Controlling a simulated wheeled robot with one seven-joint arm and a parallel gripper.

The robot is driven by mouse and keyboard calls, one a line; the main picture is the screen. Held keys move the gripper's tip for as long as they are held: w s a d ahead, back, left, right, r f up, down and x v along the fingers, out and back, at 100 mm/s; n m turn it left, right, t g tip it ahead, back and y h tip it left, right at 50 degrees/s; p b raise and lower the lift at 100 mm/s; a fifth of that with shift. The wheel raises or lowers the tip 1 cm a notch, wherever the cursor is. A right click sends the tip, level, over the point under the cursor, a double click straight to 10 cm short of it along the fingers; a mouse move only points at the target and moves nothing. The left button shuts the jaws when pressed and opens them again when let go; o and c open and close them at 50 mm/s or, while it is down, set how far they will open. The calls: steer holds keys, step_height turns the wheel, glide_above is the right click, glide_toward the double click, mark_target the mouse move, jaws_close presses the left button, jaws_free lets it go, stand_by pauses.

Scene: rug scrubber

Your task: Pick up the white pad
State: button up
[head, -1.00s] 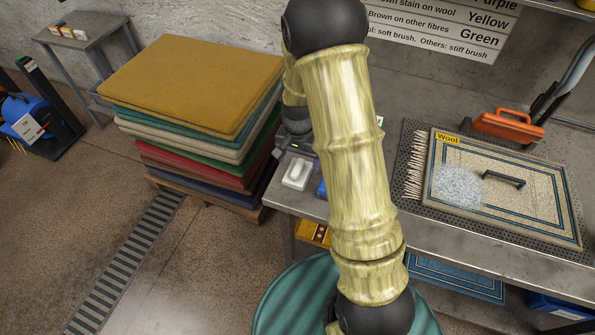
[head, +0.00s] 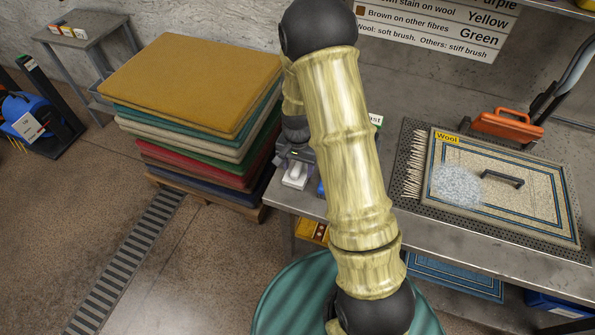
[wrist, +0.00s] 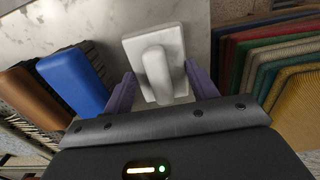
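The white pad (wrist: 184,42) is a pale block with a raised rounded white handle, lying on the metal bench. In the head view the white pad (head: 295,174) shows at the bench's left end, partly hidden by my gripper. My gripper (wrist: 161,92) is open in the wrist view, with one purple finger on each side of the handle's near end. The fingers look apart from the handle, and I cannot tell how far above the pad they are. In the head view my gripper (head: 298,158) is over the pad, its fingertips hardly visible.
A blue brush (wrist: 72,80) and a brown brush (wrist: 36,98) lie left of the pad in the wrist view. A stack of rugs (head: 195,90) stands left of the bench (head: 470,255).

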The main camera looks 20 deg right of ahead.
mark_target(297, 165)
steer(key=shift+c, duration=1.4)
step_height(297, 165, up, 10)
steer(key=shift+r+b, duration=0.1)
steer(key=shift+b, duration=0.4)
steer(key=o, duration=0.3)
steer(key=shift+c, duration=1)
